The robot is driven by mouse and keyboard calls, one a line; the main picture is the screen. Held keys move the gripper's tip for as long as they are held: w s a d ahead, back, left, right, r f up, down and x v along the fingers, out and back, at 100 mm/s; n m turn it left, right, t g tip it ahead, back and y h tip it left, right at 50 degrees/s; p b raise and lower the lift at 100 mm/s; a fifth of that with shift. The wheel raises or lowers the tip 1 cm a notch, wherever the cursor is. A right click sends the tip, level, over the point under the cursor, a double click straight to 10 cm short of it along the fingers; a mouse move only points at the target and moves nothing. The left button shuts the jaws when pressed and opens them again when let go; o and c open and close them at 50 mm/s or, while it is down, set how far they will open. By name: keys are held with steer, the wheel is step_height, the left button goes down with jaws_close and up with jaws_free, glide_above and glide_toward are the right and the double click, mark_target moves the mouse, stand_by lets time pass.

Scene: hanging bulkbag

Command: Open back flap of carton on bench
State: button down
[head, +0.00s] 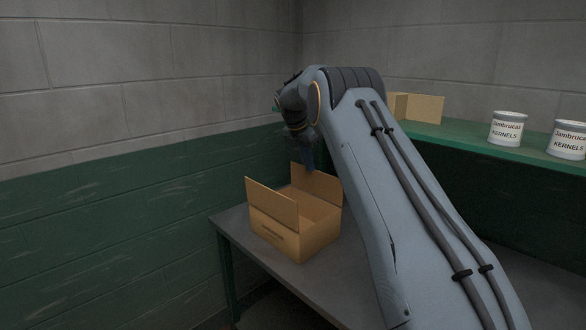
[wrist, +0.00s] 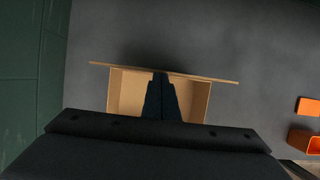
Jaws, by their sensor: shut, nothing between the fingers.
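The brown carton (head: 285,235) stands on the grey bench (head: 330,285) with its top open. Its near-left flap (head: 271,201) stands raised, and its back flap (head: 317,184) stands up at the far side. My gripper (head: 308,163) points down at the back flap, shut and empty; I cannot tell whether it touches the flap. In the wrist view, my shut fingers (wrist: 161,76) reach over the carton interior (wrist: 192,98) to a flap seen nearly edge-on (wrist: 110,68). The fingers and wrist hide part of the carton there.
A green shelf (head: 460,140) at right holds two white kernel cans (head: 508,128) (head: 567,139) and another open carton (head: 424,108). Block walls close in behind and at left. Orange items (wrist: 308,106) lie at right in the wrist view. Bare bench surrounds the carton.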

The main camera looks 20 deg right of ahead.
steer(key=shift+w+d+r, duration=0.1)
steer(key=shift+w+d, duration=0.25)
steer(key=shift+d, duration=0.4)
steer(key=shift+r, duration=0.1)
